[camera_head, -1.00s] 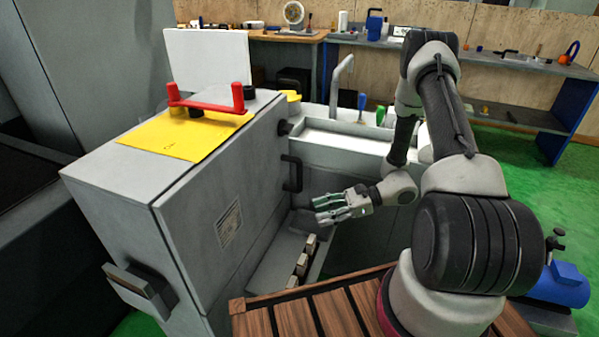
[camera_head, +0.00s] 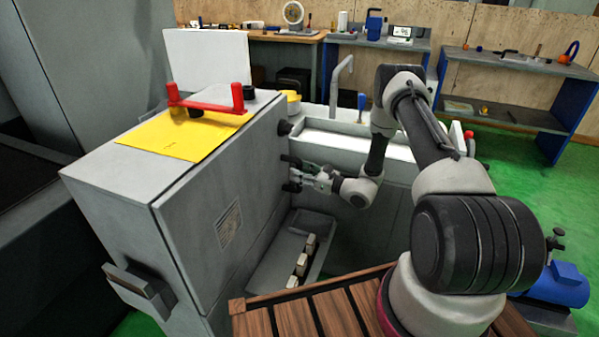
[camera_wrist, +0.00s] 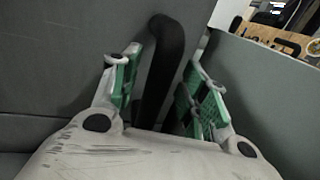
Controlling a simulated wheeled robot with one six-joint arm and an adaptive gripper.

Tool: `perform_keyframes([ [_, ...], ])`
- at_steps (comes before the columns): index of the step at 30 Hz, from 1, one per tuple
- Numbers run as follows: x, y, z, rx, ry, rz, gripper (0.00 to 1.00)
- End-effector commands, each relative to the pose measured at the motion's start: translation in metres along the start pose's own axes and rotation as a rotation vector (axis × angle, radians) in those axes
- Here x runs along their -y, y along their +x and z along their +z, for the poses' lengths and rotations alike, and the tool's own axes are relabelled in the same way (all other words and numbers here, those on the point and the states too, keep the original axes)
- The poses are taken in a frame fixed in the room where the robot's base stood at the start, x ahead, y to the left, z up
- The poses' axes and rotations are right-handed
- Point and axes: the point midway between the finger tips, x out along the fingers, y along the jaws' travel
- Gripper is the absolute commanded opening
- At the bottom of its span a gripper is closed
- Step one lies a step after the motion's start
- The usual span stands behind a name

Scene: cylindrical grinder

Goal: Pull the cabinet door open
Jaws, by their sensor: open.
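The grey cabinet door (camera_head: 212,185) is the upright panel facing my arm in the head view, and it looks shut. Its black vertical handle (camera_head: 289,161) is partly hidden behind my gripper (camera_head: 300,179). In the wrist view the handle (camera_wrist: 160,75) stands between the two green-padded fingers of my gripper (camera_wrist: 164,68). The fingers are open, one on each side of the handle, with gaps visible. I cannot tell whether the palm touches the handle.
A yellow sheet (camera_head: 180,135) and a red-handled piece (camera_head: 205,102) lie on the cabinet top. A tray (camera_head: 262,268) with several small blocks sits below the handle. A wooden slatted surface (camera_head: 315,310) is in front. A white basin (camera_head: 350,142) stands behind my arm.

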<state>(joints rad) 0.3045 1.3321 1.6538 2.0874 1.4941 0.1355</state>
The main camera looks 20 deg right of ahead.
Motion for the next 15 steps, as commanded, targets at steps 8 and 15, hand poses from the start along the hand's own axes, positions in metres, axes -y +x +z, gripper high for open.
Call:
perform_keyframes([
  [8,-0.0001,0.0073,0.0000,0.000,-0.001,0.000,0.44],
  [15,-0.0002,0.0070,-0.0001,0.000,0.000,0.001,0.15],
])
